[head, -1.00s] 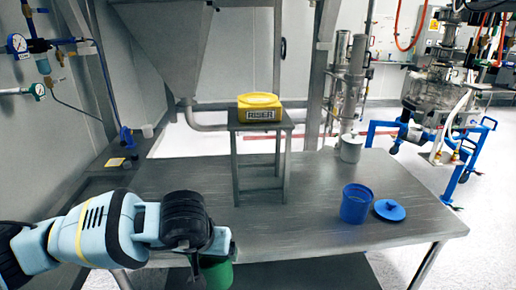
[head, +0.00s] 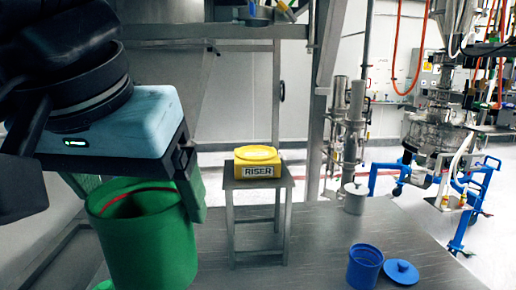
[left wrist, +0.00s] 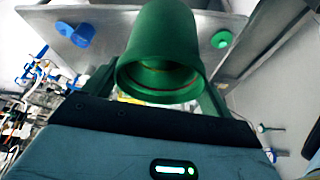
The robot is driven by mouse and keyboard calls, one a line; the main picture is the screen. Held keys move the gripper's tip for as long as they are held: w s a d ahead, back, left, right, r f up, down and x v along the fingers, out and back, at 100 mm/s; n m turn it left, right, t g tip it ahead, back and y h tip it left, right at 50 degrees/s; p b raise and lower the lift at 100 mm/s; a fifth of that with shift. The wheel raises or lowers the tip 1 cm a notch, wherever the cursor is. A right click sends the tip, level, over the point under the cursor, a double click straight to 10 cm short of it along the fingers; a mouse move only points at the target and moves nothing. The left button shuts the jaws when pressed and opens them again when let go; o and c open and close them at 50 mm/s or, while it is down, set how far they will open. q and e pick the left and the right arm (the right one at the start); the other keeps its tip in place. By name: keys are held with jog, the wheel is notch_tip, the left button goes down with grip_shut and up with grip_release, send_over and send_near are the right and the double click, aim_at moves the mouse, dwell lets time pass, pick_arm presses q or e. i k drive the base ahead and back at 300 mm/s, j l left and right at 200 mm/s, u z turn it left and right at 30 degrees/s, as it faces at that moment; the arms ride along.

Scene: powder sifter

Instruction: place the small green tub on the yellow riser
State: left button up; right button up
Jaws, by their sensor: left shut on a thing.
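The small green tub (head: 155,248) hangs upright in my left gripper (head: 145,205), large at the lower left of the head view. Its open mouth faces up and shows a reddish line inside. One finger shows against its right side; the other is mostly hidden. In the left wrist view the tub (left wrist: 160,45) sits between the fingers (left wrist: 158,85). The yellow riser (head: 257,168), with a RISER label and a pale round top, stands on a small grey stand (head: 232,184), to the right of and beyond the tub. Its top is empty. My right gripper is out of view.
A blue tub (head: 363,268) and a blue lid (head: 401,271) are on the metal table (head: 310,245) at the right. A grey lidded pot (head: 355,198) stands behind them. A green disc (left wrist: 221,39) lies on the table. The air around the riser's top looks clear.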

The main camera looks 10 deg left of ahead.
aim_at(256, 154)
jog(key=i, duration=0.6)
jog(key=i+j, duration=0.15)
jog(key=i, duration=0.45)
